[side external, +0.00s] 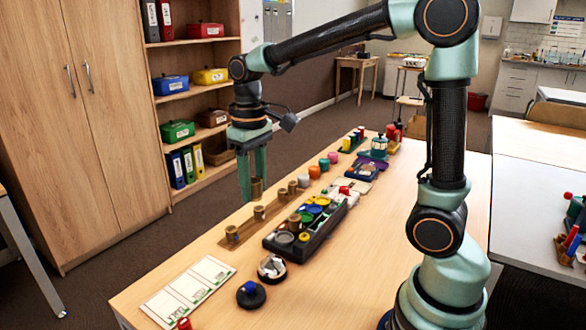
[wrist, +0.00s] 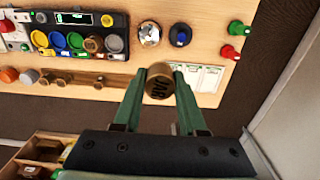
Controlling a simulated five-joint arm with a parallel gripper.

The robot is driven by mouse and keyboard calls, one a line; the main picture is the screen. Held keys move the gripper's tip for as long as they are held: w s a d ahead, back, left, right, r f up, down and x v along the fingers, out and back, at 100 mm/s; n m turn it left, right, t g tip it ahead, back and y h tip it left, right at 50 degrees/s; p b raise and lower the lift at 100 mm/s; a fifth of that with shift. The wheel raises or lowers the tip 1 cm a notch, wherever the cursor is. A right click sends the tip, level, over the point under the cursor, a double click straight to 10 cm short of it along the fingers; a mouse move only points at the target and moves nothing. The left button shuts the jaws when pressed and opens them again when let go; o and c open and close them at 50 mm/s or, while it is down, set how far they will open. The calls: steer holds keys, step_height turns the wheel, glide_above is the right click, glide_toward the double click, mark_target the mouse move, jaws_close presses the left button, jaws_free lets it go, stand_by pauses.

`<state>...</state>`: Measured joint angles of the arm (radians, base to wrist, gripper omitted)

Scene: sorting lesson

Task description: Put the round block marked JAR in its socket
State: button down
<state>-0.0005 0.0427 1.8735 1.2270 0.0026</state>
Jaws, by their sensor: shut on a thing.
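My gripper (side external: 253,188) is shut on a brown round block (side external: 256,187). In the wrist view the block (wrist: 159,85) shows the dark letters JAR on its end, between the two green fingers of my gripper (wrist: 160,72). It is held at the table's edge, clear of the wooden strip. The strip (side external: 217,241) carries several brown round blocks; it also shows in the wrist view (wrist: 80,78). A black tray (side external: 270,245) beside it has coloured round pieces, a grey round place (wrist: 113,43) and another brown block (wrist: 92,44). I cannot make out JAR's socket.
White cards (side external: 188,291) lie at the table's near end. A black-based silver piece (side external: 271,268) and a blue-knobbed black disc (side external: 251,294) stand close by. Coloured cups (side external: 314,172) line the far edge. Bare wood (side external: 350,265) lies right of the tray.

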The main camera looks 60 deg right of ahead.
steer(key=shift+d, duration=0.1)
stand_by(0.3)
steer(key=w+d+f+m, duration=0.3)
steer(key=d+f, duration=0.3)
steer(key=d, duration=0.6)
steer(key=m, duration=0.2)
glide_toward(305, 219)
steer(key=shift+d+f, duration=0.1)
steer(key=shift+f, duration=2.65)
steer(key=shift+f, duration=0.4)
stand_by(0.9)
steer(key=shift+r, duration=0.8)
stand_by(0.8)
